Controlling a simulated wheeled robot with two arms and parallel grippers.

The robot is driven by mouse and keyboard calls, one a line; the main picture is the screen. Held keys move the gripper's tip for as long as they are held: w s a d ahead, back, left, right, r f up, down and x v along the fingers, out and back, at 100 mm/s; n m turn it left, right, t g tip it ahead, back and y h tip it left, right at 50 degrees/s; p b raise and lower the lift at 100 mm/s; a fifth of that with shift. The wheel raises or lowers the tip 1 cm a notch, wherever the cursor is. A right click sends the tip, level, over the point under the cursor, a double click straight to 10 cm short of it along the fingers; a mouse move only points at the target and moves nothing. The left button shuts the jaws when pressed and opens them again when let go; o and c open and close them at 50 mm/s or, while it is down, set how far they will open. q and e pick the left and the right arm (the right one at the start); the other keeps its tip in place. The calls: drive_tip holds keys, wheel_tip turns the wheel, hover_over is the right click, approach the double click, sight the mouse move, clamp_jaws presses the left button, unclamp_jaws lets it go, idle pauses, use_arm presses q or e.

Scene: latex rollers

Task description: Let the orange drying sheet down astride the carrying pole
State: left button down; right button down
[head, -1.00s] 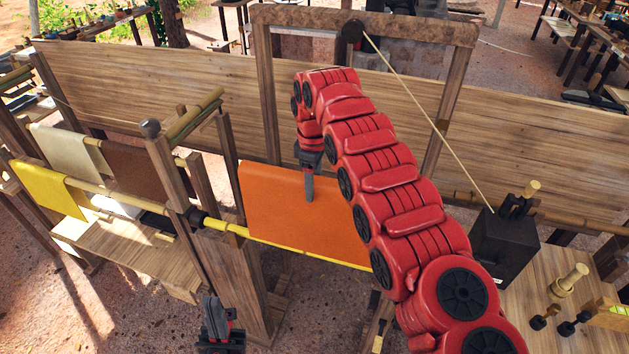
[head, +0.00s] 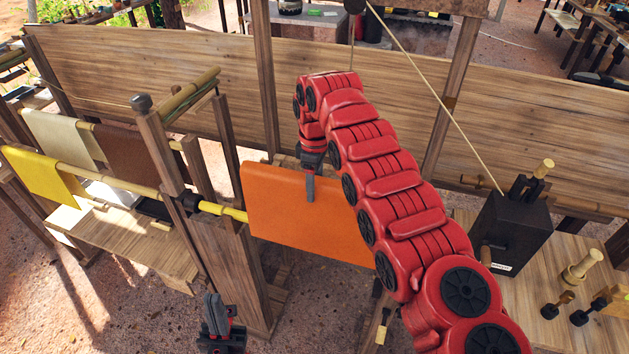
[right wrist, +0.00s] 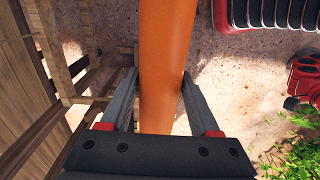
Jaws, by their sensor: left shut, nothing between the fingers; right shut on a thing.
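The orange drying sheet (head: 300,218) hangs in the middle of the head view. My right gripper (head: 310,196) is shut on its top edge. In the right wrist view the orange sheet (right wrist: 163,70) runs between the two fingers (right wrist: 160,100). The yellow carrying pole (head: 222,209) comes from the left post and passes out of sight behind the sheet's near face, below its top edge. I cannot see whether the far side of the sheet hangs behind the pole. My left gripper (head: 213,308) is shut and empty, low in front of the post.
A wooden post (head: 160,150) with a black collar stands left of the sheet. Yellow (head: 40,175), cream (head: 60,135) and brown (head: 145,170) sheets hang on a rack at left. A plank wall (head: 170,90) stands behind. A black box (head: 508,235) stands on the right table.

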wheel_tip(320, 180, down, 20)
drive_tip(key=b, duration=1.1)
drive_tip(key=shift+f+b, duration=0.35)
drive_tip(key=shift+b, duration=0.2)
drive_tip(key=shift+s, duration=0.1)
idle(0.3)
